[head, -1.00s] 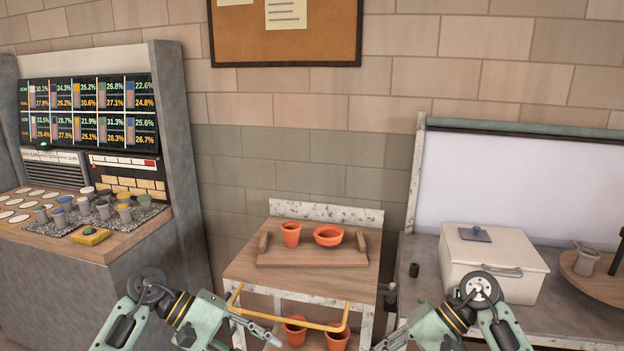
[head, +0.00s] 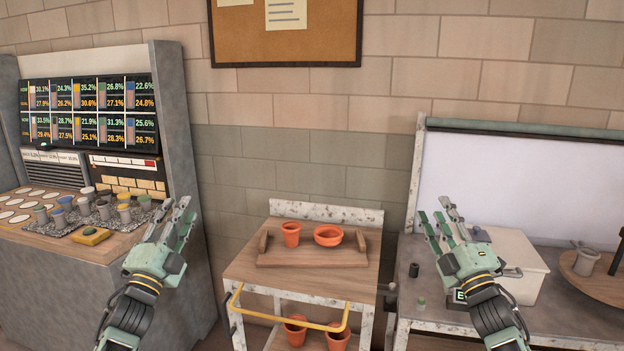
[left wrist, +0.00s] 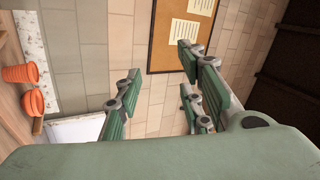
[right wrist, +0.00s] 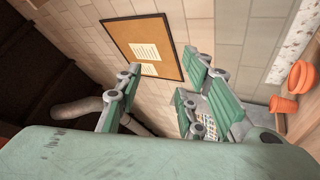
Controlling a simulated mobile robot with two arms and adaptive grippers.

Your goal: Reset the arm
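My left gripper (head: 172,217) is raised with its fingers pointing up, in front of the right side of the console. My right gripper (head: 437,212) is raised the same way, in front of the bench at right. In the left wrist view the left gripper's fingers (left wrist: 158,88) stand apart with nothing between them. In the right wrist view the right gripper's fingers (right wrist: 155,88) are also apart and empty. Both grippers are clear of the pots in the middle.
A cart (head: 240,268) between the arms carries a board with a terracotta pot (head: 291,234) and a bowl (head: 328,236); more pots sit below its yellow handle (head: 290,319). A console with cups stands left. A white lidded box (head: 527,262) is partly behind my right gripper.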

